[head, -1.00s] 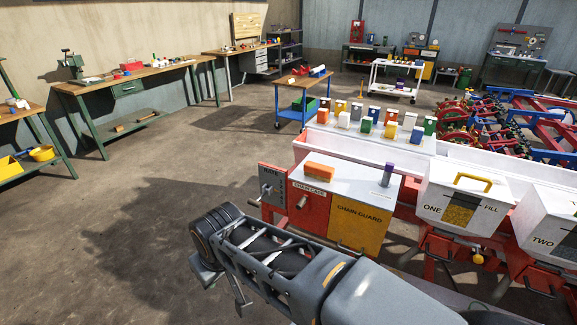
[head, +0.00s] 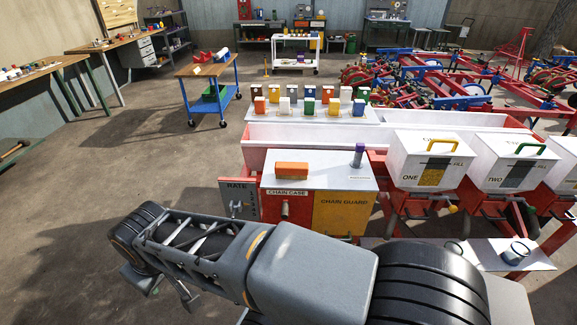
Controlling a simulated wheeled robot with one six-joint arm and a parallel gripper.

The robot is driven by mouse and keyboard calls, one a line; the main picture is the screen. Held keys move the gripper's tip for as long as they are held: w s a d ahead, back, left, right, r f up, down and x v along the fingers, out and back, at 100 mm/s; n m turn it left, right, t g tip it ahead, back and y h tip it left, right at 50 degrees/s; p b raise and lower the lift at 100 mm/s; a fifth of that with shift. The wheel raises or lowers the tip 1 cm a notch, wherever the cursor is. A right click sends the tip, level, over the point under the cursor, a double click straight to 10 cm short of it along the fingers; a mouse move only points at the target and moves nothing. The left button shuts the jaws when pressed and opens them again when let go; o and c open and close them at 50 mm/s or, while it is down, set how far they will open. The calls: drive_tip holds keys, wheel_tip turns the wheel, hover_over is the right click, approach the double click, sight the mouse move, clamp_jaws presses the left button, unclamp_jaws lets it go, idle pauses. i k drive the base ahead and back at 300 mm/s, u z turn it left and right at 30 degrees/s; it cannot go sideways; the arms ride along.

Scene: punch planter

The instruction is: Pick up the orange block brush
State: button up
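My arm stretches across the lower part of the head view, in front of and below the box. Grey finger-like parts, perhaps my gripper (head: 163,288), hang under its left end, well left of and nearer than the brush. The arm covers much of them, so their opening is unclear. Nothing touches the brush.
A purple-capped object (head: 358,156) stands right of the brush. Several coloured blocks stand on a white shelf (head: 275,112) behind. White lidded hoppers (head: 432,158) flank the box on the right. A blue wheeled cart (head: 208,70) is at back left. Floor to the left is clear.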

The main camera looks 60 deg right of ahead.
sight(282, 169)
drive_tip(key=z, duration=0.65)
drive_tip(key=i, duration=0.8)
drive_tip(key=z, duration=1.25)
drive_tip(key=i, duration=0.2)
drive_tip(key=z, duration=0.05)
